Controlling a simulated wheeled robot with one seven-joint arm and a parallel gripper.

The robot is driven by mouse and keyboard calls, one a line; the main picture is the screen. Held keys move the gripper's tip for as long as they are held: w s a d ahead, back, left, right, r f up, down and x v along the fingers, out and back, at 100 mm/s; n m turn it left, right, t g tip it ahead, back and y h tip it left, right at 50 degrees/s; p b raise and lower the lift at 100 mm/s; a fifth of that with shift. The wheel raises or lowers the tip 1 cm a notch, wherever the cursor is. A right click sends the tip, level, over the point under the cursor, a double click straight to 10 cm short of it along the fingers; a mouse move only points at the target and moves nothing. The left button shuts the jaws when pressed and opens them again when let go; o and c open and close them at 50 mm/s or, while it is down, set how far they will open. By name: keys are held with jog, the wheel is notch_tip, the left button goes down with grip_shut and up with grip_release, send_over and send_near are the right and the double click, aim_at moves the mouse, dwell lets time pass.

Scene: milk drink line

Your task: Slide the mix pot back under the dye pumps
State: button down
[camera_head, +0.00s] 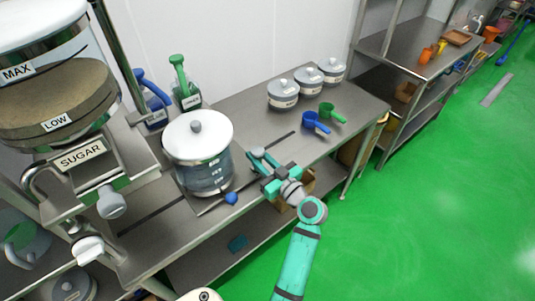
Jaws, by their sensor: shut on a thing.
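The mix pot (196,176) is a clear, marked pot with a white lid and grey knob, standing upright on the steel bench. A blue knob (231,198) shows at its lower front. The dye pumps are a blue pump bottle (153,101) and a green pump bottle (186,91), behind the pot by the wall. The pot stands in front of them. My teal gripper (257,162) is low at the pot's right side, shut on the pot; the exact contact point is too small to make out.
A sugar dispenser (80,152) stands close on the left. Several lidded tins (283,94) and blue (315,122) and green (331,112) scoops sit on the bench (245,100) to the right. A dark line (268,150) runs along the bench.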

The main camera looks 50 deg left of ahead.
jog(key=shift+w+d+f, duration=0.15)
jog(key=shift+d, duration=0.05)
jog(key=c, duration=1.7)
grip_release()
jog(key=shift+c, duration=0.2)
jog(key=shift+o, duration=0.9)
jog(key=shift+a, duration=0.1)
jog(key=d, duration=1.1)
jog(key=shift+w, duration=0.15)
jog(key=shift+w, duration=0.15)
